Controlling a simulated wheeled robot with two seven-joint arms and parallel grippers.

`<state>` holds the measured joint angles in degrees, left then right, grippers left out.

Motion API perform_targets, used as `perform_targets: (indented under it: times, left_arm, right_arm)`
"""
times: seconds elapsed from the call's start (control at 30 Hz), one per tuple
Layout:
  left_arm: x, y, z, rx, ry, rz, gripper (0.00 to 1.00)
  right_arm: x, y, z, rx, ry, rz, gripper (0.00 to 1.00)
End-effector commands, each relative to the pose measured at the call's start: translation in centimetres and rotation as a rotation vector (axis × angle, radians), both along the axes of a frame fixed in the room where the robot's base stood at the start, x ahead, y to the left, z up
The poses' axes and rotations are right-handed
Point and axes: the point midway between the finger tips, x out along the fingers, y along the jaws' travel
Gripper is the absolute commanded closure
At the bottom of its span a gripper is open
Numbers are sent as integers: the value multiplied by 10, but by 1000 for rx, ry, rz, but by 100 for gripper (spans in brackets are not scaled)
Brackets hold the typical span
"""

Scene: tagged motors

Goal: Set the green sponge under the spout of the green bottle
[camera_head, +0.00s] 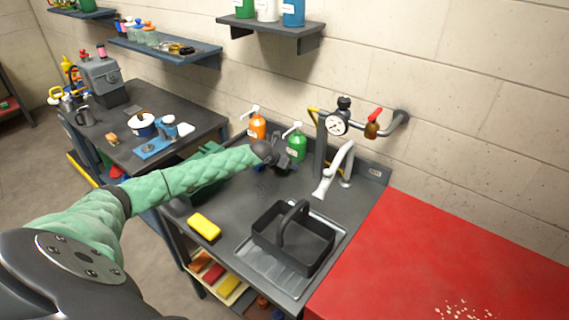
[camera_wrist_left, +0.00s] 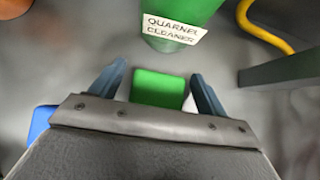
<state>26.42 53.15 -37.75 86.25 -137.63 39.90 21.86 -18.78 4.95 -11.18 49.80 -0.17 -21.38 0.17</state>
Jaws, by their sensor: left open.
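The green bottle (camera_head: 296,146), with a white pump spout, stands at the back of the sink counter. It also shows in the left wrist view (camera_wrist_left: 182,16) with a "CLEANER" label. The green sponge (camera_wrist_left: 158,88) lies in front of the bottle, between the two blue fingers of my left gripper (camera_wrist_left: 160,70). The gripper is open, with a finger on either side of the sponge. In the head view my left gripper (camera_head: 284,166) is just in front of the green bottle, and the sponge cannot be made out there. My right gripper is not in view.
An orange bottle (camera_head: 257,127) stands left of the green one. A faucet (camera_head: 336,172) is to the right. A black basket (camera_head: 310,252) and a yellow sponge (camera_head: 203,226) are nearer the front. A blue item (camera_wrist_left: 40,120) and a white item (camera_wrist_left: 189,103) lie near the gripper.

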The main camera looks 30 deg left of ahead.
Motion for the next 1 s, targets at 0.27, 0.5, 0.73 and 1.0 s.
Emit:
perform_targets:
  times: [0.27, 0.5, 0.73, 1.0]
  left_arm:
    - [-3, 1, 3, 1, 0, 1, 25]
    - [-27, 3, 25, 2, 0, -1, 25]
    - [-56, 5, 54, 3, 0, -1, 25]
    - [-78, 7, 79, 2, 0, -1, 25]
  right_arm:
    - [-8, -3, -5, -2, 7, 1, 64]
    - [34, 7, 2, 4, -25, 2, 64]
    - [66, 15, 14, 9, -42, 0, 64]
    - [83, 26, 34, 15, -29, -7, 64]
